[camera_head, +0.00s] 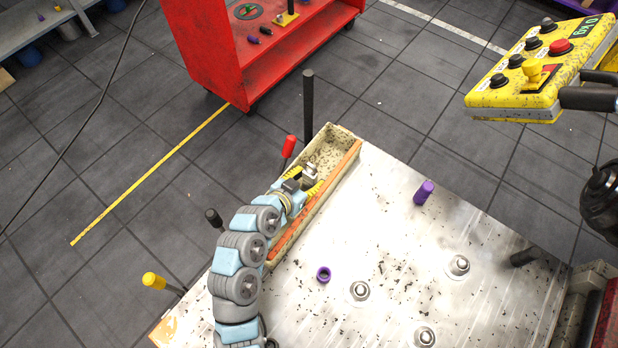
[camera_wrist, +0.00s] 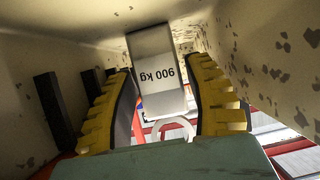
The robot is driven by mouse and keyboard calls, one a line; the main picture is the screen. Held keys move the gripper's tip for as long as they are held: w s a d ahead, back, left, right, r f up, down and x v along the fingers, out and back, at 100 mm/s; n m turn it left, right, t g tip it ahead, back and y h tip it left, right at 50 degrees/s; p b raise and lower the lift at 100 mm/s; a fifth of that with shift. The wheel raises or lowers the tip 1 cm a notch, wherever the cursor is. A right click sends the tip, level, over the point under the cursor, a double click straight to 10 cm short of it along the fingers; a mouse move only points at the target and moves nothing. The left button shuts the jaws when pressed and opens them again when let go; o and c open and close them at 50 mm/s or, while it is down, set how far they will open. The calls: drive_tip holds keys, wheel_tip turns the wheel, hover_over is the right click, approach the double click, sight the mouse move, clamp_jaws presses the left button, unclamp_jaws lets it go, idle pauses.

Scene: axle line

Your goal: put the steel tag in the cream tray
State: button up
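Whether the tag touches the tray floor cannot be told. My gripper (camera_head: 305,187) partly covers the tray in the head view.
The speckled tray walls are close on both sides. An orange strip (camera_head: 345,163) runs along the tray's right side. Red (camera_head: 289,146), black (camera_head: 308,95) and purple (camera_head: 424,192) posts stand nearby. A purple ring (camera_head: 323,274) and bolts lie on the metal table (camera_head: 400,235).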

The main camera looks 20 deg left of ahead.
drive_tip(key=shift+o, duration=0.2)
drive_tip(key=shift+r, duration=0.1)
drive_tip(key=shift+r, duration=0.15)
drive_tip(key=shift+s+a+r, duration=0.15)
drive_tip(key=shift+s, duration=0.15)
drive_tip(key=shift+p+v, duration=0.95)
drive_tip(key=shift+v, duration=2.4)
